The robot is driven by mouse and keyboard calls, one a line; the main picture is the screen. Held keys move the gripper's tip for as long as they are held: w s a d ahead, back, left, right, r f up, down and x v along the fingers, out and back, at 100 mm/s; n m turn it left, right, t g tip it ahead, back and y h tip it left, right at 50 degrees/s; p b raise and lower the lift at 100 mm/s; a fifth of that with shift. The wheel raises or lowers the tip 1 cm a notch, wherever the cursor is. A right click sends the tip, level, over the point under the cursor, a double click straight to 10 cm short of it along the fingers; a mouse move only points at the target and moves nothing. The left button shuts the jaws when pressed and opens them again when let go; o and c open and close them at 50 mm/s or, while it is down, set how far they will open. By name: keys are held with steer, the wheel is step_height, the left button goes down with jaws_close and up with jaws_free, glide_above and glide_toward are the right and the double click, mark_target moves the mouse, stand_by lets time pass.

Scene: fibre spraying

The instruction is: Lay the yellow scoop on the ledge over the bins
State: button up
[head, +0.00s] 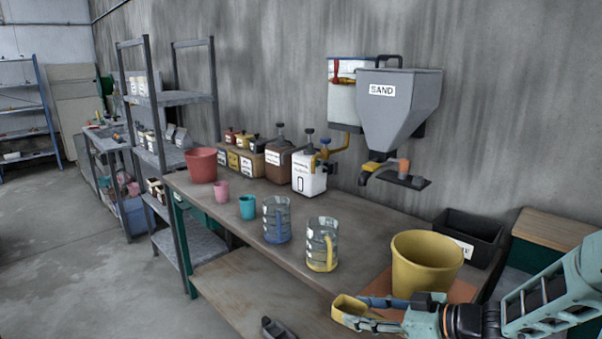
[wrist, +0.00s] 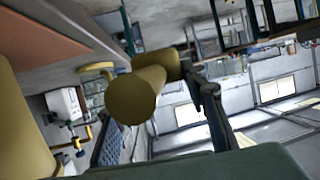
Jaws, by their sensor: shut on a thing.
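The yellow scoop (head: 349,309) is held at the lower right of the head view, in front of the yellow bucket. My gripper (head: 378,314) is shut on it; the jaws are partly hidden by the scoop and the wrist. In the wrist view the scoop (wrist: 136,97) shows as a rounded yellow shape between the fingers (wrist: 165,105). Several small labelled bins (head: 246,160) stand along the wall at the back of the bench. A dark labelled bin (head: 483,229) stands behind the bucket. I cannot tell which surface is the ledge.
The yellow bucket (head: 427,263) stands close beside my gripper. Two clear jugs (head: 277,220) (head: 322,245), cups and a red bucket (head: 202,165) stand on the bench (head: 370,235). A grey sand hopper (head: 400,105) hangs above. The bench is clear below the hopper.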

mark_target(362, 312)
step_height(362, 312, up, 5)
steer(key=p, duration=0.6)
steer(key=shift+r, duration=0.15)
step_height(362, 312, up, 2)
steer(key=p, duration=0.5)
steer(key=shift+r, duration=0.1)
